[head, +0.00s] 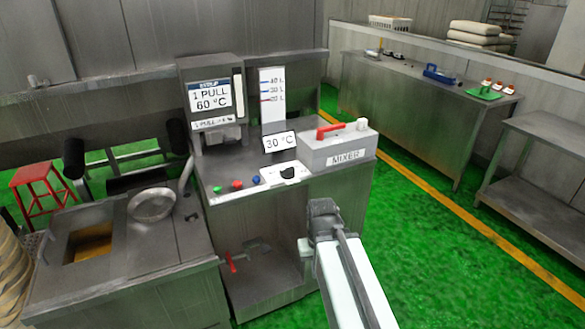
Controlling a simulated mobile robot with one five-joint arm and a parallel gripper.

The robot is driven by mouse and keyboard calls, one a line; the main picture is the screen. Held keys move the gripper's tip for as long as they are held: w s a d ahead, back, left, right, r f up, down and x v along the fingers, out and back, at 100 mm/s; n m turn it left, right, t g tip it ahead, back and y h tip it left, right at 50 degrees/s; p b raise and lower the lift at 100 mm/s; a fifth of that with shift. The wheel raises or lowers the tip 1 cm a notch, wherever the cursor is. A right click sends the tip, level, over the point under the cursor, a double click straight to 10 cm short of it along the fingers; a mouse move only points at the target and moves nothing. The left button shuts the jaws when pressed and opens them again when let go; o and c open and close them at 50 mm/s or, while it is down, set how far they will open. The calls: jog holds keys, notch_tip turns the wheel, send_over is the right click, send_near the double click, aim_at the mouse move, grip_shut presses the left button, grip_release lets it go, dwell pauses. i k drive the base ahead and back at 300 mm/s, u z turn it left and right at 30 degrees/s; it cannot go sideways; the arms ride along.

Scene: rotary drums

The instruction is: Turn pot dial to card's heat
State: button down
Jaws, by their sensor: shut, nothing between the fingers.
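A syrup panel (210,96) at the back left reads "1 PULL 60 °C". My gripper (322,207) is at the end of my arm, in front of the counter and to the lower right of the knob. It is shut and empty, apart from the knob in the picture.
The mixer box (338,151) with a red lever (337,130) stands right of the card. Green, red and blue buttons (237,184) sit left of the knob. A red-handled valve (230,262) is below. Green floor (430,240) is clear on the right.

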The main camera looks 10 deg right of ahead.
aim_at(288, 173)
jog(key=z, duration=0.05)
jog(key=i, duration=0.75)
jog(key=u, duration=0.95)
jog(key=i, duration=0.35)
jog(key=u, duration=0.85)
